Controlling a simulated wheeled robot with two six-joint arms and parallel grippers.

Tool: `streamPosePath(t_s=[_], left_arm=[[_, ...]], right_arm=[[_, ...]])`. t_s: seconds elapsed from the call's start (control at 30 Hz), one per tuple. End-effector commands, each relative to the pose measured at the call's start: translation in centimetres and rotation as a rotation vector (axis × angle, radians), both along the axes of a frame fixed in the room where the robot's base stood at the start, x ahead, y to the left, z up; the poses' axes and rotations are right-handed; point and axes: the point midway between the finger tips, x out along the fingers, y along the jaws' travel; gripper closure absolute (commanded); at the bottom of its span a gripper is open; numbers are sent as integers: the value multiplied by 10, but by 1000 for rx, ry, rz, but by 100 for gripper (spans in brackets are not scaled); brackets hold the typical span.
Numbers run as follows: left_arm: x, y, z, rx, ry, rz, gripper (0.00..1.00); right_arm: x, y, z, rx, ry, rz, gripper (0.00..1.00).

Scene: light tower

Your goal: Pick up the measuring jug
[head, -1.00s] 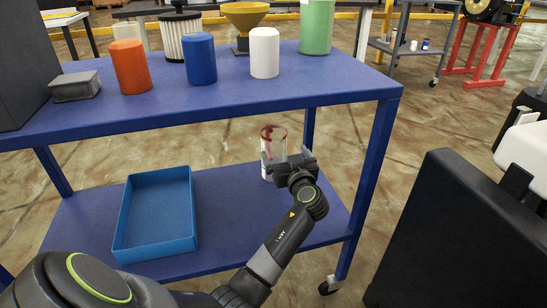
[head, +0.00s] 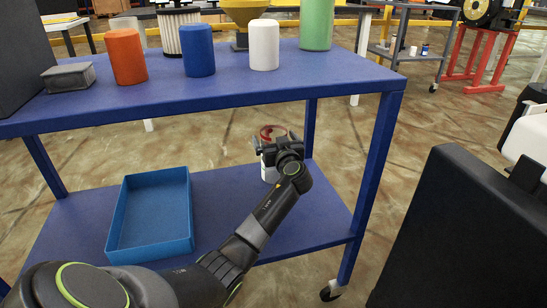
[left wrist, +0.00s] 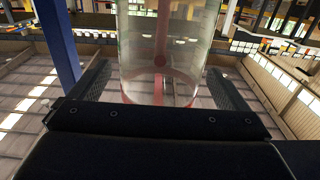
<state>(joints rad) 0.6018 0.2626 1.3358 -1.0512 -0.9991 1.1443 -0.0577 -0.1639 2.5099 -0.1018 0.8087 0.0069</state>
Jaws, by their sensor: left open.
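The measuring jug (head: 268,172) is a clear cylinder with a red rim, standing upright on the blue cart's lower shelf, near its back right. My left gripper (head: 276,146) is at the jug and hides much of it in the head view. In the left wrist view the jug (left wrist: 165,45) is between the two open fingers of the left gripper (left wrist: 163,85), one finger on each side. I cannot tell whether either finger touches it. My right gripper is not in view.
A blue open tray (head: 187,215) is on the lower shelf (head: 228,188) to the left. The top shelf (head: 200,95) overhangs and carries an orange can (head: 126,57), a blue can (head: 198,51), a white can (head: 264,46) and a green cylinder (head: 316,25). A cart leg (head: 370,190) stands to the right.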

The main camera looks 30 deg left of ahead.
Motion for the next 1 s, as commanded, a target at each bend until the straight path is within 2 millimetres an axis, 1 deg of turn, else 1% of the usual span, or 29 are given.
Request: streamPosePath(t_s=[0.27, 0.37, 0.77, 1.0], left_arm=[[1, 1, 0, 0, 0, 0, 3], [1, 1, 0, 0, 0, 0, 15], [1, 1, 0, 0, 0, 0, 67], [1, 1, 1, 1, -1, 0, 67]], right_arm=[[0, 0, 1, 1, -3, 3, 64], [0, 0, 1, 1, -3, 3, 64], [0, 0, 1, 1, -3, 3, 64], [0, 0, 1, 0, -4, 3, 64]])
